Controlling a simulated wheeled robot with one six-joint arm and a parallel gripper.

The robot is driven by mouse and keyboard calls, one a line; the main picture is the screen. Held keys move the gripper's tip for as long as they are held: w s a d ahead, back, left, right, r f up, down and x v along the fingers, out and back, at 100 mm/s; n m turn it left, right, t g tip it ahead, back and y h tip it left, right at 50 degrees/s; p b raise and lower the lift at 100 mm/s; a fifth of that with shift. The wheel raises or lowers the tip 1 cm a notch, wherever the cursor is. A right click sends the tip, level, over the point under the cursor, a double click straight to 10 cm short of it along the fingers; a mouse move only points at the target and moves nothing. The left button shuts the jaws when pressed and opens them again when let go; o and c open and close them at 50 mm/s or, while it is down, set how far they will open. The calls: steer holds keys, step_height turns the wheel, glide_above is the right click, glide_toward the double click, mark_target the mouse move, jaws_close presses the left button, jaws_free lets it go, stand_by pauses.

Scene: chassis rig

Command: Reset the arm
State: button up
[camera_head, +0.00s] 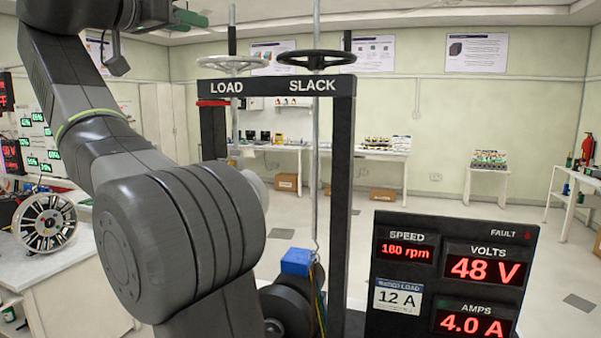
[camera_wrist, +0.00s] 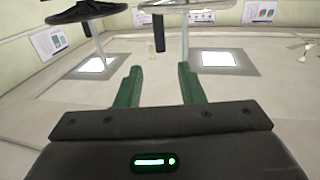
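My gripper (camera_wrist: 160,68) shows in the wrist view with its two green fingers apart and nothing between them. In the head view my grey arm rises from the lower middle to the upper left. Its wrist end is at the top edge, where a green finger part (camera_head: 190,18) shows; the rest of the gripper is hidden or cut off there. The wrist view appears upside down, with bright ceiling panels (camera_wrist: 225,60) beyond the fingers.
A black frame marked LOAD and SLACK (camera_head: 343,140) carries a white handwheel (camera_head: 233,63) and a black handwheel (camera_head: 317,58). A bench (camera_head: 75,265) holds a spoked wheel (camera_head: 44,222). Open floor lies behind.

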mark_target(231, 36)
steer(key=p+x, duration=0.2)
steer(key=x, duration=1)
steer(key=shift+w+d, duration=0.15)
steer(key=shift+w, duration=0.1)
steer(key=shift+w+d+f+n+t+y+b, duration=0.1)
steer(key=shift+f+n+t+y+b, duration=0.1)
steer(key=shift+y, duration=0.1)
steer(key=shift+d+f+n+t+y+b, duration=0.1)
steer(key=shift+n+y, duration=0.1)
steer(key=shift+y, duration=0.1)
steer(key=shift+s+d+r+n+t+y, duration=0.3)
steer(key=shift+n+y, duration=0.2)
steer(key=shift+y, duration=0.2)
steer(key=shift+w+d+n+y, duration=0.15)
steer(key=shift+w+n+y, duration=0.15)
steer(key=shift+y, duration=0.1)
